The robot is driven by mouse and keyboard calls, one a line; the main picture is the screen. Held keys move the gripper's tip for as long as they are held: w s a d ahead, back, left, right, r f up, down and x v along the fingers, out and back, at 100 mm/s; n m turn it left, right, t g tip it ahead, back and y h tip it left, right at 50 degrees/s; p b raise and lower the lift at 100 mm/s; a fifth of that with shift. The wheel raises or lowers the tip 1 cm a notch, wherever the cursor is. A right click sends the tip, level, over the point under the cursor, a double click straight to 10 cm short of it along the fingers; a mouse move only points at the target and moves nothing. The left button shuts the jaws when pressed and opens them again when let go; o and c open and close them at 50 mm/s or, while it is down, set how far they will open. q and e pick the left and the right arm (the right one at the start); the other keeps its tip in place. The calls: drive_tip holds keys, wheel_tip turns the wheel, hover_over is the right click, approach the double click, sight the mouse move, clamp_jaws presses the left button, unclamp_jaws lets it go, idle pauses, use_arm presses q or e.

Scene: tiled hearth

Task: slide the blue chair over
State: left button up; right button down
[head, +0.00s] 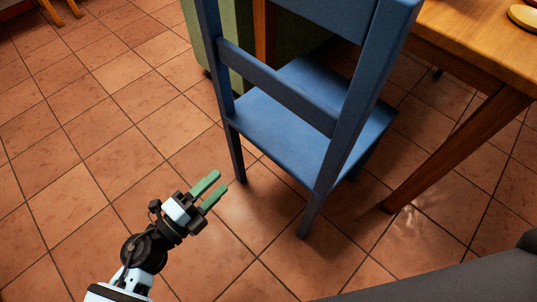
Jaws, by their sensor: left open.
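The blue chair (296,113) stands upright on the tiled floor in the upper middle of the head view, with its slatted back towards me. Its seat reaches away from me beside a wooden table. My left gripper (212,189) comes in from the lower left. Its two green fingers are apart with nothing between them. It is in front of and to the left of the chair's near legs in the picture, and I see no contact with the chair. My right gripper is not in view.
A wooden table (464,45) stands at the right, its slanted leg near the chair. A green piece of furniture (203,38) is behind the chair. A dark grey surface (470,283) fills the lower right corner. Tiled floor (88,115) at the left is clear.

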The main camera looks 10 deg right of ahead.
sight(265, 154)
use_arm(q)
wheel_tip(265, 154, down, 6)
drive_tip(key=w+d+m+g+b, duration=0.1)
drive_tip(key=b, duration=0.2)
drive_tip(key=shift+w, duration=0.25)
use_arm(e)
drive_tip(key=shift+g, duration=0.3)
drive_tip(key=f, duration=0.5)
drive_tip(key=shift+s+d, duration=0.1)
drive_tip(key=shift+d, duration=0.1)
use_arm(q)
drive_tip(key=shift+d+r, duration=0.1)
drive_tip(key=shift+d, duration=0.1)
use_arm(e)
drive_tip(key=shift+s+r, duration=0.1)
use_arm(q)
drive_tip(key=b+x, duration=0.2)
drive_tip(key=x, duration=1.3)
drive_tip(key=shift+d+r, duration=0.2)
drive_tip(key=shift+w+d+b, duration=0.25)
drive_tip(key=shift+b, duration=0.05)
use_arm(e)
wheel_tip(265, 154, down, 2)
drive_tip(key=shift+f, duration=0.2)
use_arm(q)
drive_tip(key=shift+c, duration=0.2)
drive_tip(key=c, duration=0.5)
clamp_jaws()
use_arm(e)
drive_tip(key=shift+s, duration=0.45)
